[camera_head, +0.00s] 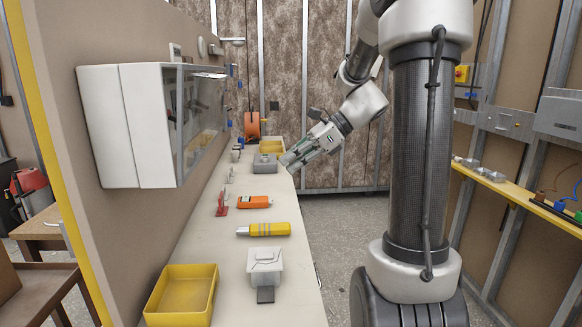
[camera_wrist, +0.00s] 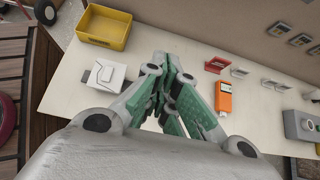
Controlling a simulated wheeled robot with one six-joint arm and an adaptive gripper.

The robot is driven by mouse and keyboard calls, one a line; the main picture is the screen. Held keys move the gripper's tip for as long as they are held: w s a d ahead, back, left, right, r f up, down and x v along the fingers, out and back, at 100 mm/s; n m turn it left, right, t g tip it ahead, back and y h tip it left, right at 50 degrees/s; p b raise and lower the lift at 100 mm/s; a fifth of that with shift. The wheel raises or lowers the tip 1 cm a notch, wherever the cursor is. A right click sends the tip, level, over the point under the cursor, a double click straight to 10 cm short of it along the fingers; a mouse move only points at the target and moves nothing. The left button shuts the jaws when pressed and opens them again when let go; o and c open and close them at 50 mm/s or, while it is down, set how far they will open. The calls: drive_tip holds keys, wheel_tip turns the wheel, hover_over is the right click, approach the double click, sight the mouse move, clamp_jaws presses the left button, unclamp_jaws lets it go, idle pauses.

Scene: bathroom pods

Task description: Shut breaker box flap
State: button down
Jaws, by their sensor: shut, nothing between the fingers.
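The breaker box (camera_head: 130,125) is a white box on the brown wall at the left of the head view. Its see-through flap (camera_head: 195,115) lies across the front face, seen at a steep angle, with dark parts showing behind it. I cannot tell whether the flap is fully shut or slightly ajar. The box is not visible in the wrist view. My gripper (camera_head: 288,160), grey with green fingers, is above the far part of the workbench, right of the box and clear of it. In the wrist view its fingers (camera_wrist: 172,65) are together and empty.
The workbench (camera_head: 215,270) below the box holds a yellow tray (camera_head: 182,295), a white-grey device (camera_head: 265,265), a yellow tool (camera_head: 264,229), an orange device (camera_head: 256,202) and a grey box (camera_head: 265,163). Open floor (camera_head: 340,235) lies right of the bench. A yellow shelf (camera_head: 520,193) runs along the right wall.

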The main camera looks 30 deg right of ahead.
sight(229, 78)
drive_tip(key=w+d+r+m+t, duration=0.1)
drive_tip(key=w+d+r+t, duration=0.15)
drive_tip(key=d+r, duration=0.25)
drive_tip(key=s+a+r+n+y, duration=0.1)
drive_tip(key=a+r+y, duration=0.15)
drive_tip(key=r, duration=0.55)
drive_tip(key=s+a+r+y, duration=0.15)
drive_tip(key=r+y, duration=0.25)
drive_tip(key=r, duration=0.4)
drive_tip(key=f+x, duration=0.1)
drive_tip(key=x, duration=1.1)
drive_tip(key=shift+w+a, duration=0.2)
drive_tip(key=shift+w+a+r+g+h, duration=0.15)
drive_tip(key=shift+w+a+r+h, duration=0.15)
drive_tip(key=shift+a, duration=0.25)
drive_tip(key=shift+w+a+r+g+h, duration=0.15)
drive_tip(key=shift+a+r+h, duration=0.15)
drive_tip(key=shift+a, duration=0.3)
